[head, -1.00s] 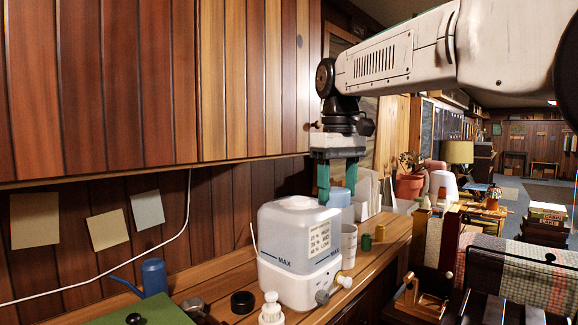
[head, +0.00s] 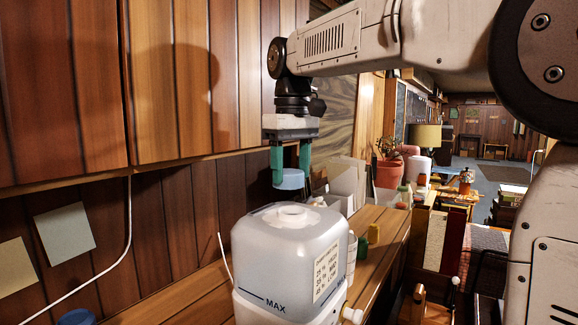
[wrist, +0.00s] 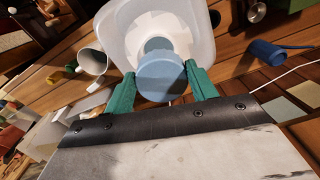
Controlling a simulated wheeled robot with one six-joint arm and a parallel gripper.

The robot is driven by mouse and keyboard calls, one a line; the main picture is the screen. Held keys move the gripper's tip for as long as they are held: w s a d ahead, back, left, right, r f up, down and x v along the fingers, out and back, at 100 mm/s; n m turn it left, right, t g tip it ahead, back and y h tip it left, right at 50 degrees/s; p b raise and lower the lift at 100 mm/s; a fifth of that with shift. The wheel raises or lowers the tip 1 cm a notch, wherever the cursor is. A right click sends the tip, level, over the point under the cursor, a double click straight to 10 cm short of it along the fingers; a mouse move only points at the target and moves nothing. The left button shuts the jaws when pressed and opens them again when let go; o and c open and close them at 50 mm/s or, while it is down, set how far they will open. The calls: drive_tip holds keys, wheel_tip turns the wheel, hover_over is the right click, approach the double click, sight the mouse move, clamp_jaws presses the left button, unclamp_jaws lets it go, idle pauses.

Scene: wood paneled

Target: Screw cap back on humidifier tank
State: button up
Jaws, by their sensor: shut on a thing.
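The humidifier tank (head: 275,255) is a translucent white box with a MAX line and a printed label, upright on its white base on the wooden counter. Its round neck opening (head: 292,214) faces up and is uncovered. My gripper (head: 290,168) is shut on the blue cap (head: 290,180), holding it in the air above the tank, apart from the neck. In the wrist view the cap (wrist: 162,78) sits between the green fingertips. The white tank top (wrist: 135,30) lies beyond it, and the cap hides part of the neck.
A white cup (wrist: 92,61) stands beside the tank. A blue watering can (wrist: 272,52) stands on the tank's other side. Wooden cabinets (head: 180,90) hang above the counter.

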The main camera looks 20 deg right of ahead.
drive_tip(key=shift+d, duration=0.1)
drive_tip(key=shift+s+d, duration=0.15)
drive_tip(key=shift+s, duration=0.15)
drive_tip(key=shift+f, duration=2.5)
drive_tip(key=shift+f, duration=0.35)
drive_tip(key=o, duration=0.4)
drive_tip(key=shift+c, duration=0.2)
drive_tip(key=c, duration=0.4)
drive_tip(key=shift+o, duration=0.2)
drive_tip(key=m, duration=1.2)
drive_tip(key=a+m, duration=0.1)
drive_tip(key=m, duration=0.5)
drive_tip(key=shift+w+a, duration=0.1)
drive_tip(key=shift+w, duration=0.15)
